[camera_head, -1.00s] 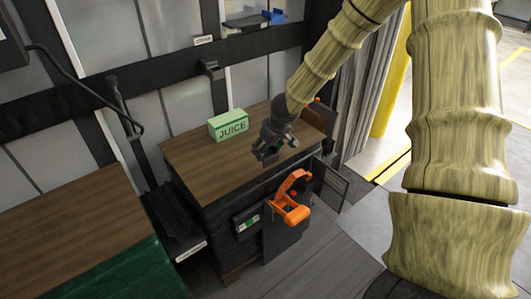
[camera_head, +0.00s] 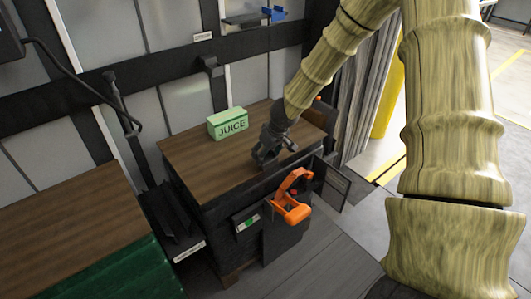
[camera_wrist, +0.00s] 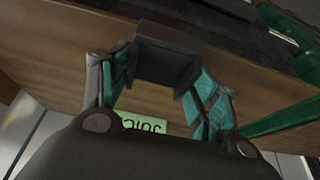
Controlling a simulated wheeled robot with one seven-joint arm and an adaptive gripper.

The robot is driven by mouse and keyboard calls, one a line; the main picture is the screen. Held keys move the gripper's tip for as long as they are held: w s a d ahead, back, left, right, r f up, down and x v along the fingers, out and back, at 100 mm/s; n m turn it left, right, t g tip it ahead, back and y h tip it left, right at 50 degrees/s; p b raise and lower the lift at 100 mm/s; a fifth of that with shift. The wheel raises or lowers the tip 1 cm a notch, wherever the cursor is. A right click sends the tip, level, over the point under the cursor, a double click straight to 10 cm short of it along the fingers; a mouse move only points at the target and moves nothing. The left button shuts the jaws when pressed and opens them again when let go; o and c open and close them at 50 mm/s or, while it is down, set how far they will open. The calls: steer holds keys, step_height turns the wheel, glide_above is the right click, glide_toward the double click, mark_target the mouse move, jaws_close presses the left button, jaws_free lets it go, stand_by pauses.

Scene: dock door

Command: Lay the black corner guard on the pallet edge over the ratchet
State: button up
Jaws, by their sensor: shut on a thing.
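My gripper (camera_head: 266,155) is over the near right part of the wood-topped pallet load (camera_head: 205,165), close to its front edge. In the wrist view my gripper (camera_wrist: 165,75) is shut on a black, angular piece, the black corner guard (camera_wrist: 168,52). In the head view the guard is hard to tell from the dark fingers. The orange ratchet (camera_head: 292,208) hangs on the dark front side of the load, just below the edge, below and right of my gripper. Whether the guard touches the top cannot be told.
A green juice box (camera_head: 229,125) stands on the load, behind and left of my gripper. A black labelled holder (camera_head: 178,225) stands left of the load. A second wood-topped stack with a green side (camera_head: 60,215) is at lower left. Grey curtain strips (camera_head: 363,110) hang at right.

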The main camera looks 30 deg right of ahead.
steer(key=shift+f, duration=0.45)
steer(key=o, duration=1)
